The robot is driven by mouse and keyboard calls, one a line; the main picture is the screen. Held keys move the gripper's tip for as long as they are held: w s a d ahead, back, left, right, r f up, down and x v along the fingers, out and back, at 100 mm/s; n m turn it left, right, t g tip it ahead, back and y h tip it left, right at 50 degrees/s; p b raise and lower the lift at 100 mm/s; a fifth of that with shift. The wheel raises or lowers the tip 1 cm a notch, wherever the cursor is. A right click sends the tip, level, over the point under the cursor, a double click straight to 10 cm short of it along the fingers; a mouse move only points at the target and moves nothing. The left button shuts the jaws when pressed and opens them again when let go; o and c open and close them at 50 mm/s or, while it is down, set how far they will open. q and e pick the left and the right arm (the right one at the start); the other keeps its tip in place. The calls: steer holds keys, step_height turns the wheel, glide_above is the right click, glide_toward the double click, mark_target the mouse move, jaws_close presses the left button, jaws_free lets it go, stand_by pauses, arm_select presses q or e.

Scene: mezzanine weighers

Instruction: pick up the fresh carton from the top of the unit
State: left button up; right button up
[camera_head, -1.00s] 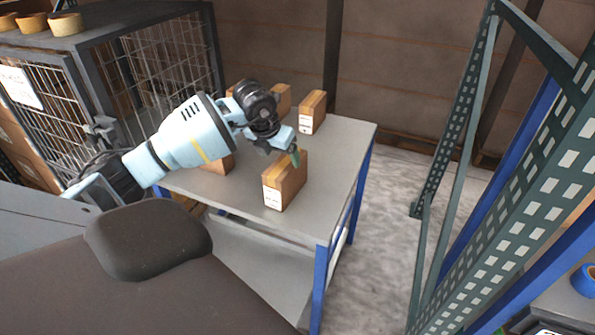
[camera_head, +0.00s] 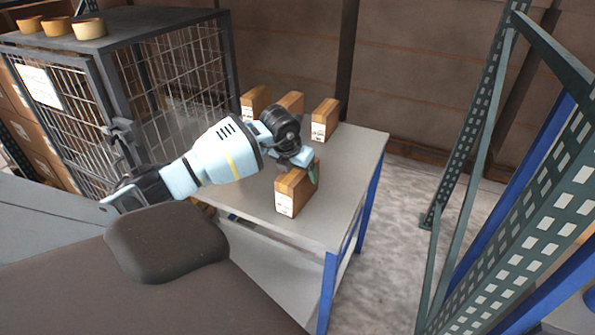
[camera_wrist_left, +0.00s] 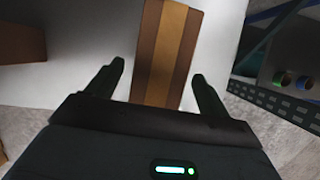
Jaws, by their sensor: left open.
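Several brown cartons with white labels stand on the grey top of the unit (camera_head: 345,165). My left gripper (camera_head: 312,174) is open at the top of the front carton (camera_head: 297,193). In the left wrist view the open fingers (camera_wrist_left: 160,88) stand on either side of that carton (camera_wrist_left: 170,45), which has a lighter stripe along its top. No grip on it shows. More cartons stand at the back: one at the left (camera_head: 256,101), one in the middle (camera_head: 290,103) and one at the right (camera_head: 325,120). I cannot read which is the fresh one. My right gripper is out of view.
A wire-mesh cage (camera_head: 180,85) stands at the left, with several round tan items (camera_head: 88,28) on top. A green perforated rack upright (camera_head: 535,215) rises at the right. Bare floor (camera_head: 405,225) lies between it and the unit. The unit has a lower shelf (camera_head: 270,270).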

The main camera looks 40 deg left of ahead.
arm_select(q)
steer(key=shift+x, duration=0.85)
steer(key=shift+f, duration=0.25)
steer(key=shift+r, duration=0.1)
steer(key=c, duration=1.4)
steer(key=shift+r, duration=0.1)
